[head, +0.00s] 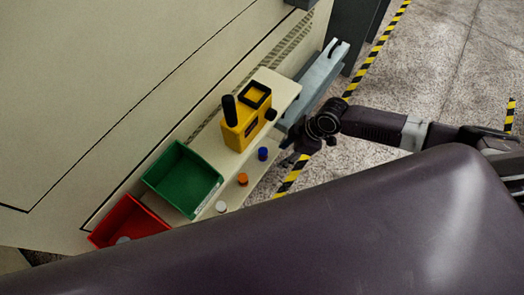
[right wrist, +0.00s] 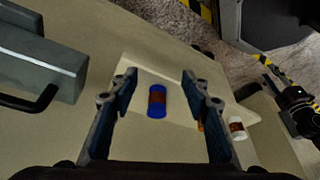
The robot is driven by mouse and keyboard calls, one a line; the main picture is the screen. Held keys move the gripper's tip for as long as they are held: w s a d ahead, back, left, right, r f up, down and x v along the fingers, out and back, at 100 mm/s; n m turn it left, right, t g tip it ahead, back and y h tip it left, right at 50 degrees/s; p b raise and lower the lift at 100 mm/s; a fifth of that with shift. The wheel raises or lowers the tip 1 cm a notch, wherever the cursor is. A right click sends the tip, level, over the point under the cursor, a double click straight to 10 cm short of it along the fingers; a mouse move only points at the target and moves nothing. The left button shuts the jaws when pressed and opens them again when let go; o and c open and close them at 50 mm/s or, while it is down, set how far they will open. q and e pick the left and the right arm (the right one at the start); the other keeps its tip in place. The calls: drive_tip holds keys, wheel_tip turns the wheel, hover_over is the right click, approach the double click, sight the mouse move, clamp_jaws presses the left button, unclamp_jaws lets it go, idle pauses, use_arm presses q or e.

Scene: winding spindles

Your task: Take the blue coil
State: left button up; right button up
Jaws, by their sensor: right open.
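The blue coil (head: 263,154) stands on the pale shelf, near its right edge in the head view. In the right wrist view the blue coil (right wrist: 157,101) has blue ends and a reddish-brown winding around its middle. My right gripper (head: 292,146) is just to the right of the coil in the head view. In the right wrist view the open right gripper (right wrist: 165,88) has one finger on each side of the coil, with a gap on both sides. A dark jointed part at the right edge there may be my left gripper; its jaws are unclear.
An orange coil (head: 242,179) and a white coil (head: 221,206) stand in line with the blue one. A yellow device (head: 243,128), a green bin (head: 160,170) and a red bin (head: 108,222) are on the shelf (head: 285,88). A grey metal piece (head: 318,80) lies behind.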

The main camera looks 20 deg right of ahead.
sight(264, 151)
drive_tip(key=shift+w+a, duration=0.3)
drive_tip(key=shift+a, duration=0.2)
drive_tip(key=shift+w+a, duration=0.2)
drive_tip(key=shift+a, duration=0.2)
drive_tip(key=a, duration=0.1)
drive_tip(key=w+a, duration=0.1)
drive_tip(key=a+p, duration=0.1)
drive_tip(key=shift+w+a, duration=0.35)
drive_tip(key=shift+w+a+f, duration=0.15)
drive_tip(key=shift+a+f, duration=0.05)
drive_tip(key=shift+a, duration=0.1)
drive_tip(key=shift+f, duration=0.4)
use_arm(q)
drive_tip(key=shift+w+r, duration=0.7)
drive_tip(key=shift+r, duration=0.1)
use_arm(e)
drive_tip(key=shift+c, duration=0.5)
use_arm(q)
drive_tip(key=shift+s, duration=0.15)
use_arm(e)
clamp_jaws()
